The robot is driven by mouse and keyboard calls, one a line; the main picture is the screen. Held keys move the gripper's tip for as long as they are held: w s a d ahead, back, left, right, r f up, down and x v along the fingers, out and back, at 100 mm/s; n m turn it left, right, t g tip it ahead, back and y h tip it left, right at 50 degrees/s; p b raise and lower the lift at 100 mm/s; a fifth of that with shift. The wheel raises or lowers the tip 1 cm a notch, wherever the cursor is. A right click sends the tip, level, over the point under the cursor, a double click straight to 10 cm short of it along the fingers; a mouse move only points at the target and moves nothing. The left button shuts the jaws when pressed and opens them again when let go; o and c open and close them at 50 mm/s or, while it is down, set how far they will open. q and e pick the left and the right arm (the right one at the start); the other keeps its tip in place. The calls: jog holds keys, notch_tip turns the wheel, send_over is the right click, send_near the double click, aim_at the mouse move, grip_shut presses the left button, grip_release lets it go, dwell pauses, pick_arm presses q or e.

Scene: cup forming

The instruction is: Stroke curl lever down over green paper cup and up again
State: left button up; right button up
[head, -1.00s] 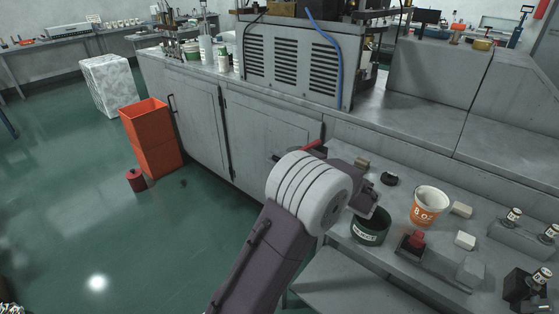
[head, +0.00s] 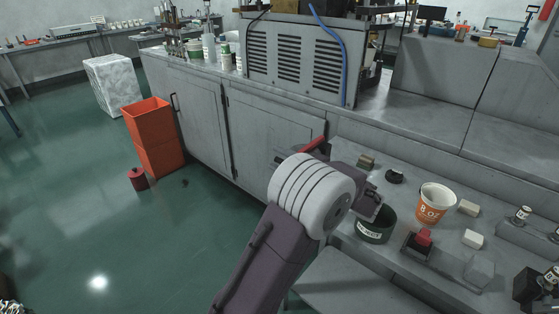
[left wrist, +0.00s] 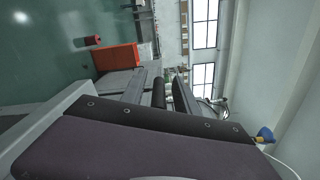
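My left gripper (head: 326,152) is beyond the white wrist drum, low in front of the grey bench. A red bar (head: 314,145) shows right beside it; my wrist hides whether the two touch. In the left wrist view two dark finger-like bars (left wrist: 170,92) point away from me; their grip is unclear. I cannot clearly make out the curl lever. White and green paper cups (head: 225,58) stand on the back counter. A dark round container (head: 373,233) with a white label stands right of my wrist, partly covered by it. My right gripper is out of view.
An orange and white cup (head: 434,204) stands on the near bench among small blocks and a red-topped fixture (head: 423,239). A grey vented machine (head: 298,55) stands on the counter.

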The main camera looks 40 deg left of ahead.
pick_arm(q)
jog(key=shift+d, duration=0.1)
jog(key=d+p, duration=0.1)
jog(key=d, duration=0.8)
jog(key=shift+s, duration=0.35)
jog(key=shift+a, duration=0.1)
